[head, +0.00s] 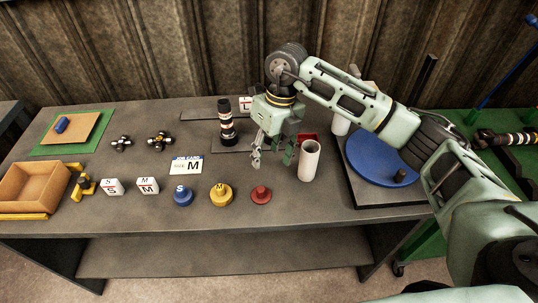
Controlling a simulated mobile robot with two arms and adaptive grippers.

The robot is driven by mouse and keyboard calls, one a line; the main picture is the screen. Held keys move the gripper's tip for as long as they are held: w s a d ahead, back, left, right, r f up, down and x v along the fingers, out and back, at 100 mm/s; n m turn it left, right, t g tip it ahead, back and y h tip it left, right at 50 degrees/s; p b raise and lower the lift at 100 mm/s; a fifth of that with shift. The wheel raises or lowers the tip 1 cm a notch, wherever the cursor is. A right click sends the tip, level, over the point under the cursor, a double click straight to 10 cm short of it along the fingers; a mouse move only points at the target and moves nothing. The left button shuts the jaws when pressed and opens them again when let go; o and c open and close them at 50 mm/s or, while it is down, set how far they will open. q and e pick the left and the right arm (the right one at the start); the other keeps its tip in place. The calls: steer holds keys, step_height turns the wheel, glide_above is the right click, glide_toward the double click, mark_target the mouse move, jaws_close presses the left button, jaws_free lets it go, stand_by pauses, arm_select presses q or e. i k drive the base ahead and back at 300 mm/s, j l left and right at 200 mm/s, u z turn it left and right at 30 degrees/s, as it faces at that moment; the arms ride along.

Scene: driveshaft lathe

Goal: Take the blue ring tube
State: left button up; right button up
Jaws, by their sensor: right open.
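A white upright tube (309,162) stands on the grey table, just right of my right gripper. No blue ring can be made out on it. A second white tube (341,123) stands farther back, partly hidden by my right arm; no blue ring shows on it either. My right gripper (272,158) points down above the table with its fingers open and empty, apart from the near tube. My left gripper is out of view.
A blue turntable (382,159) lies right of the tubes. A dark banded shaft (227,122) stands left of my gripper. Blue (183,196), yellow (221,196) and red (261,195) knobs line the front, near a job card (187,164). A wooden tray (34,187) sits far left.

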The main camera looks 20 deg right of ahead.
mark_target(224, 109)
steer(key=i+j, duration=0.25)
steer(key=j, duration=0.15)
steer(key=i+j, duration=0.3)
steer(key=i+j+z, duration=0.1)
steer(key=i+j, duration=0.15)
steer(key=j, duration=0.25)
